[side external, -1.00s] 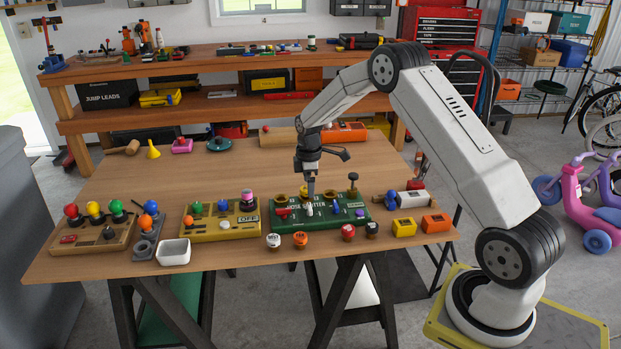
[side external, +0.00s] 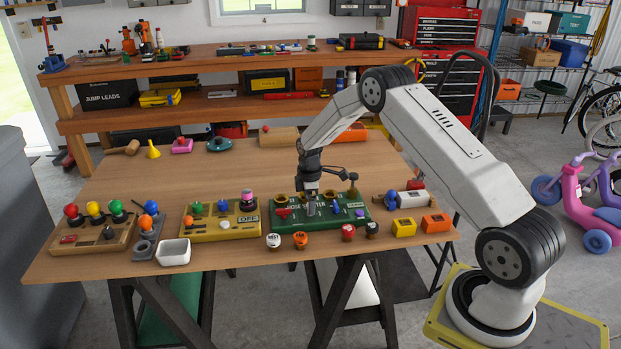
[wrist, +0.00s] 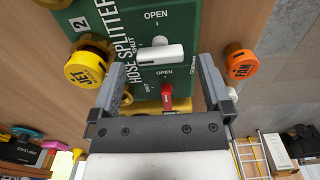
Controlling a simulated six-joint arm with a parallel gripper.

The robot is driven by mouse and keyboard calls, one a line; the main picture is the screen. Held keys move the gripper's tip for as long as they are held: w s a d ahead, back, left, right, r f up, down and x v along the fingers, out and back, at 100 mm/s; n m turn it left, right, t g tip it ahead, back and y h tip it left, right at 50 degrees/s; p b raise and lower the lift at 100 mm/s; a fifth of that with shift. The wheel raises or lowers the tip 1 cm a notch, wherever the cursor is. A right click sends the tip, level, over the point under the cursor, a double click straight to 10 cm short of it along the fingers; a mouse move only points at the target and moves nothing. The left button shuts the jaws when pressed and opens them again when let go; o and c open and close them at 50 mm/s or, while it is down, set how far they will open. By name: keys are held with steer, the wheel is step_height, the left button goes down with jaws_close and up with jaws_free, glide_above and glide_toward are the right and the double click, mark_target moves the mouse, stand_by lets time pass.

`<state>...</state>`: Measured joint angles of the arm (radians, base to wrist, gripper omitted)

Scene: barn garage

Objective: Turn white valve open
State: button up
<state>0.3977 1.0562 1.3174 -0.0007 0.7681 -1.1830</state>
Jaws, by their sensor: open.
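The white valve handle (wrist: 160,54) is on the green hose splitter board (wrist: 180,20). In the wrist view the handle lies sideways, below a printed OPEN mark, with SHUT printed near its left. My gripper (wrist: 163,64) is open, with one finger to the left and one to the right of the handle; I cannot tell whether either touches it. In the side view my gripper (side external: 311,206) is down at the middle of the green board (side external: 345,221) and hides the white handle.
A red valve handle (wrist: 167,96) lies just below the white one. A yellow JET cap (wrist: 85,69) and orange FAN cap (wrist: 240,64) flank my fingers. Brass necks line the board's back. A yellow switch panel (side external: 220,233) stands left; yellow and orange blocks (side external: 404,227) stand right.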

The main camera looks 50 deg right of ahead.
steer(key=shift+f, duration=0.8)
steer(key=c, duration=1.2)
steer(key=shift+c, duration=0.2)
